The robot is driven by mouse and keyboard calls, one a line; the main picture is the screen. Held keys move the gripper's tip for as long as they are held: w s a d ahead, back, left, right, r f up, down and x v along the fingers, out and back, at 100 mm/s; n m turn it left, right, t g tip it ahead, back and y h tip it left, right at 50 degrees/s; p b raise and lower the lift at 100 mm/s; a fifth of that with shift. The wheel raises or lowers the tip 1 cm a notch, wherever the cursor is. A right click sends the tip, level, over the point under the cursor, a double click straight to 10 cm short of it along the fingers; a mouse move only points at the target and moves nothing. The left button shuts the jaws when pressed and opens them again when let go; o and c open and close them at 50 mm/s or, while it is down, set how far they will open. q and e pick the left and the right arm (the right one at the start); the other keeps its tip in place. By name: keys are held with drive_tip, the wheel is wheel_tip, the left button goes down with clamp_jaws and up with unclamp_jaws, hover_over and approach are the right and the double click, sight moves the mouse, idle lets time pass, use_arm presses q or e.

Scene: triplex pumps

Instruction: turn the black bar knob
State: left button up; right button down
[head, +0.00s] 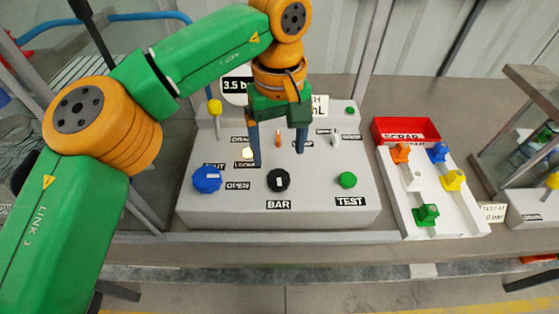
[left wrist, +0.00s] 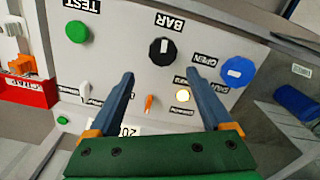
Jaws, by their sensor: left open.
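The black bar knob (head: 278,180) sits on the sloped front of the grey panel, above the label BAR. It is round and dark with a white mark on its grip. It also shows in the left wrist view (left wrist: 162,51), beyond the fingertips. My left gripper (head: 279,163) is open, with its two blue fingers pointing down toward the panel. In the head view its fingertips are above the knob, one on each side. In the left wrist view the gripper (left wrist: 161,76) has nothing between its fingers, and the knob appears apart from them. My right gripper is not in view.
A blue knob (head: 207,180) is left of the bar knob and a green button (head: 348,180) is right. A small orange lever (head: 278,138) and a lit lamp (head: 247,153) are near the fingers. A red scrap bin (head: 406,131) and a white rack (head: 397,205) stand right of the panel.

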sight(280, 179)
use_arm(q)
drive_tip(key=s+f, duration=0.2)
drive_tip(key=shift+s+f, duration=0.35)
wheel_tip(280, 179, down, 2)
drive_tip(key=shift+f, duration=0.1)
drive_tip(key=shift+w+f, duration=0.25)
drive_tip(key=shift+w, duration=0.25)
drive_tip(key=shift+s+r, duration=0.15)
drive_tip(key=shift+s, duration=0.1)
drive_tip(key=c, duration=0.8)
drive_tip(key=shift+d, duration=0.1)
clamp_jaws()
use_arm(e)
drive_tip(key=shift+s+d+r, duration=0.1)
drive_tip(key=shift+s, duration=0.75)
